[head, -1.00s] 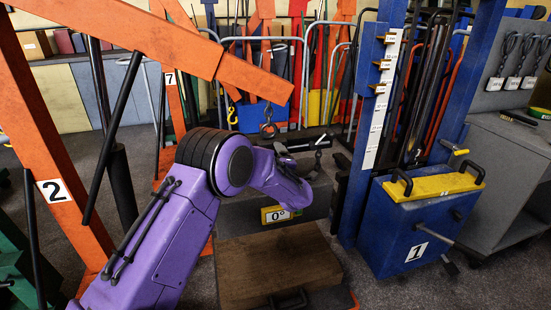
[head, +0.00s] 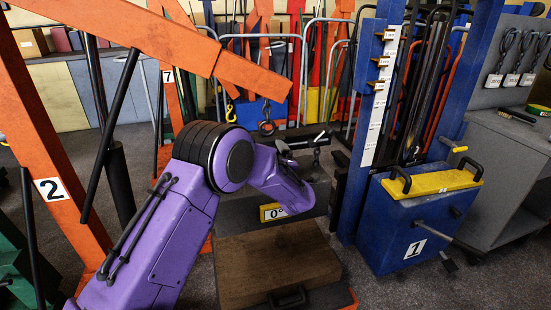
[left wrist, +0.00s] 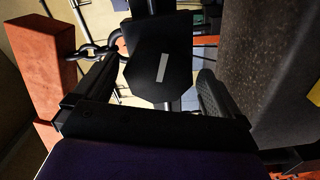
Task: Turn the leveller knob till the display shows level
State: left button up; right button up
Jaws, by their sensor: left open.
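In the left wrist view a black, angular knob (left wrist: 146,79) with a white stripe faces the camera. My left gripper (left wrist: 159,72) is open, with one finger on either side of the knob; gaps show, and I cannot tell whether either finger touches it. In the head view the dark leveller bar (head: 312,141) hangs by the crane hook (head: 267,127), partly hidden behind my purple left arm. A yellow-edged display (head: 272,212) reads 0°, its right edge close to my arm. The left gripper's fingers are hidden in the head view. My right gripper is not in view.
An orange crane (head: 150,38), numbered 2, spans the left and top. A wooden block (head: 275,265) lies below the display. A blue press (head: 365,130) and a blue box (head: 400,235) with a yellow top stand at right. A chain (left wrist: 92,50) hangs close to the left finger.

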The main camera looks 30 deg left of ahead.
pick_arm(q)
jog(key=v, duration=0.8)
jog(key=shift+d+b, duration=0.35)
jog(key=shift+b, duration=0.05)
jog(key=shift+s, duration=0.15)
jog(key=s+d+f+m+g+h, duration=0.15)
jog(key=s+f+m+h, duration=0.25)
jog(key=s+f+m, duration=0.5)
jog(key=s+d+f+m+h, duration=0.2)
jog(key=s+f+m+h, duration=0.25)
jog(key=f, duration=0.75)
jog(key=s+f+m+g+h+p, duration=0.1)
jog(key=s+f, duration=0.5)
jog(key=s, duration=0.7)
jog(key=s+f+m+g+h+p, duration=0.1)
jog(key=s+f+m+g, duration=0.2)
jog(key=s, duration=1.1)
notch_tip(320, 180, down, 3)
jog(key=d+g, duration=0.1)
jog(key=g, duration=0.2)
jog(key=shift+w+a+r, duration=0.1)
jog(key=shift+w, duration=0.05)
